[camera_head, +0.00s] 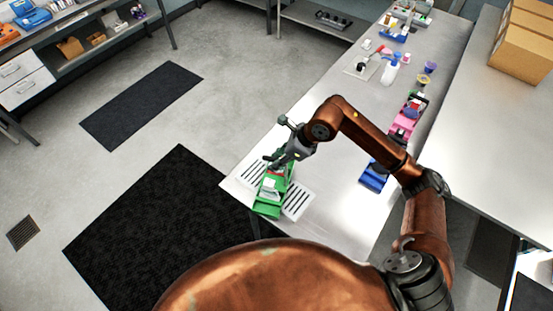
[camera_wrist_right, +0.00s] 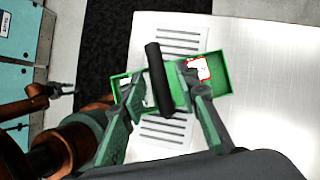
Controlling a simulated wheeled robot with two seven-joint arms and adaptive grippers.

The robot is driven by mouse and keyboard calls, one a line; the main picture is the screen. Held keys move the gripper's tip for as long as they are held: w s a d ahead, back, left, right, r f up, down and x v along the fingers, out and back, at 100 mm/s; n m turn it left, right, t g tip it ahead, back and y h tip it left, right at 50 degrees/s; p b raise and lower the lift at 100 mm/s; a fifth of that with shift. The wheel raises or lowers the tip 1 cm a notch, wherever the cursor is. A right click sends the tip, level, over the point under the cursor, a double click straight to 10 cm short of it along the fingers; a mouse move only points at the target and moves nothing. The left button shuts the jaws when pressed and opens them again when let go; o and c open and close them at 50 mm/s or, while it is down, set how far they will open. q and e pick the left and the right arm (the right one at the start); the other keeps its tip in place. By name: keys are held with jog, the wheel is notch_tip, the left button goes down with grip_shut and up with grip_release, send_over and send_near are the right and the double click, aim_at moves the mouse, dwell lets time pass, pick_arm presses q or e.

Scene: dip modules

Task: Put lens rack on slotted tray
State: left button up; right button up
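The lens rack, a green open box (camera_head: 268,208), lies across the white slotted tray (camera_head: 299,203) at the near left end of the steel table. Slots show on both sides of it, also in the right wrist view, where the rack (camera_wrist_right: 215,85) carries a black bar handle (camera_wrist_right: 158,80) and a red-edged white label. I cannot tell whether it rests fully on the tray (camera_wrist_right: 170,28). My right gripper (camera_head: 273,161) is over the rack; in its wrist view the fingers (camera_wrist_right: 163,82) stand apart on either side of the handle, with gaps. My left gripper is not clearly identifiable.
A blue bin (camera_head: 374,176), a pink bin (camera_head: 403,127), a spray bottle (camera_head: 390,70) and small cups stand along the table's right side and far end. Cardboard boxes (camera_head: 525,45) sit on the right table.

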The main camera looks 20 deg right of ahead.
jog(key=shift+s+d+r, duration=0.1)
jog(key=shift+d+r, duration=0.15)
jog(key=shift+r, duration=0.2)
jog(key=b+v, duration=0.2)
jog(key=v, duration=0.9)
